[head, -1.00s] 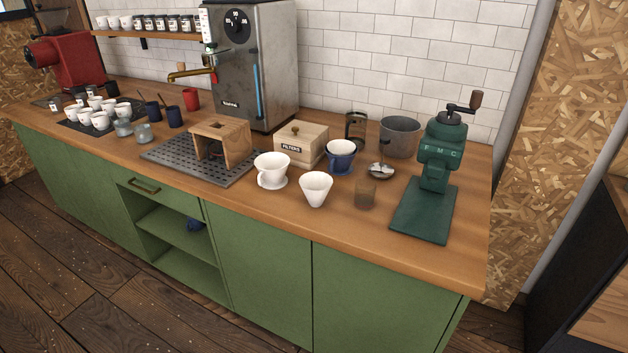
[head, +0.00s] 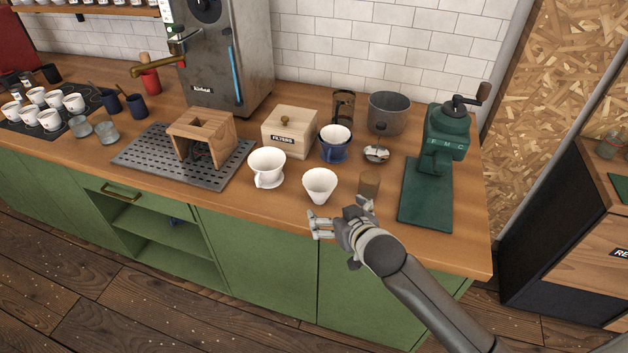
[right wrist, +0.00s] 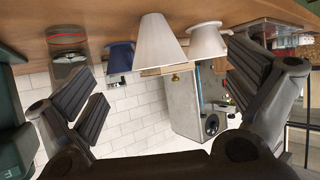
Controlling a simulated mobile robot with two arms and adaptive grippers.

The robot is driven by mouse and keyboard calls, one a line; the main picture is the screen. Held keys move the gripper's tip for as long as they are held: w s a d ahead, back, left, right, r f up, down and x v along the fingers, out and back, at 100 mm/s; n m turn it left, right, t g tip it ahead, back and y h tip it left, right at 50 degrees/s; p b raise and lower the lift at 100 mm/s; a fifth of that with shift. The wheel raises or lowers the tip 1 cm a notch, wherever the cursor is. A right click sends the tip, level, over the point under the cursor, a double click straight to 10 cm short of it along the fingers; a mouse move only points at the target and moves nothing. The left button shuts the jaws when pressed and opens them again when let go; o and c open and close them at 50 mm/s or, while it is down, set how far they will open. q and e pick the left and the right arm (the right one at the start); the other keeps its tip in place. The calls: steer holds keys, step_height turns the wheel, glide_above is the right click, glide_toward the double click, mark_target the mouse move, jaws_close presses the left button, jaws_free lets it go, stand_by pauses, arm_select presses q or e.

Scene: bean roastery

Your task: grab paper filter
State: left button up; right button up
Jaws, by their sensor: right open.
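The paper filter (head: 320,186) is a white cone, narrow end down, near the counter's front edge. It also shows upside down in the middle of the right wrist view (right wrist: 160,43). My right gripper (head: 339,214) is open and empty, just in front of the filter on the near side. In the right wrist view its fingers (right wrist: 163,82) are spread apart, with the filter in line between them and no contact visible. My left gripper is not in view.
Behind are a blue dripper (head: 333,151), a wooden box marked FILTERS (head: 290,132) and a metal pot (head: 388,113). A green grinder (head: 427,190) stands at right.

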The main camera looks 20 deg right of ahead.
steer(key=w+r+t, duration=0.1)
steer(key=w+r, duration=0.1)
steer(key=w, duration=0.1)
glide_toward(315, 175)
steer(key=shift+w+f+y+p, duration=0.15)
steer(key=shift+f+y+p, duration=0.15)
steer(key=shift+p, duration=0.1)
steer(key=shift+w+f, duration=0.1)
steer(key=shift+w, duration=0.3)
steer(key=shift+p+x, duration=0.8)
steer(key=shift+x, duration=1.6)
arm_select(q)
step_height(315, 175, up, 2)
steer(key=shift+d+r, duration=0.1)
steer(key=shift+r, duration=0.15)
arm_select(e)
steer(key=c, duration=0.6)
